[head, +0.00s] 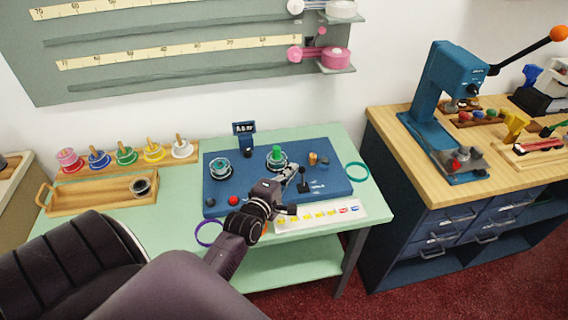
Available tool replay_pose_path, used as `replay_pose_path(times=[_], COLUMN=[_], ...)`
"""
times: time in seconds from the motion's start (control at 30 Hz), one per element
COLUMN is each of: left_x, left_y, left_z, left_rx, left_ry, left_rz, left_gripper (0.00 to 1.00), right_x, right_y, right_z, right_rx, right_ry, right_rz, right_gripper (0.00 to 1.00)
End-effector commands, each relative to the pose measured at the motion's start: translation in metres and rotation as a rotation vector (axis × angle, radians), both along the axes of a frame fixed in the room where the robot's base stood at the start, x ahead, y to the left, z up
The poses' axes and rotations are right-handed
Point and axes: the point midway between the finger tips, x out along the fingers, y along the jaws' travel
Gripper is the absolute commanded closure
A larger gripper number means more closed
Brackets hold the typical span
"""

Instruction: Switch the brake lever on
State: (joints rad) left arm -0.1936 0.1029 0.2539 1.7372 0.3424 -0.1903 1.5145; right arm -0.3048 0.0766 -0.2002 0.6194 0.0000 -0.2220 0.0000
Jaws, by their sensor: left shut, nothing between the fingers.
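The blue control panel (332,185) lies on the pale green table. A small black lever (304,182) stands upright on its right part, beside a white label; it looks like the brake lever, but its lettering is too small to read. My left gripper (291,174) is over the panel, just left of the lever, with its fingers shut and empty. I cannot tell whether the fingers touch the lever. My left wrist and gripper hide the front middle of the panel. My right gripper is not in view.
A green-topped spool (277,155) and a teal spool (220,168) stand on the panel. A red button (233,200) is at its front left. A small display (244,130) stands behind. A teal ring (357,171) lies at the right, a purple ring (208,234) in front.

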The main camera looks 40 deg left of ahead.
Motion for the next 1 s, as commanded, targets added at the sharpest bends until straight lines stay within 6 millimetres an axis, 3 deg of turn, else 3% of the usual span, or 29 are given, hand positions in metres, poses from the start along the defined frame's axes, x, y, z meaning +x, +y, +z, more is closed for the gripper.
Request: replay_pose_path(times=[0.43, 1.0], left_x=[-0.001, -0.003], left_y=[-0.003, -0.007], left_z=[0.0, 0.002], left_rx=[0.001, 0.069], left_ry=[-0.002, -0.06], left_rz=[0.0, 0.0], left_gripper=[1.0, 1.0], right_x=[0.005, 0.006], right_y=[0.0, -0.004], right_z=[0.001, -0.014], right_rx=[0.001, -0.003], right_ry=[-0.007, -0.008], right_rz=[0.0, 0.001], right_gripper=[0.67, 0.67])
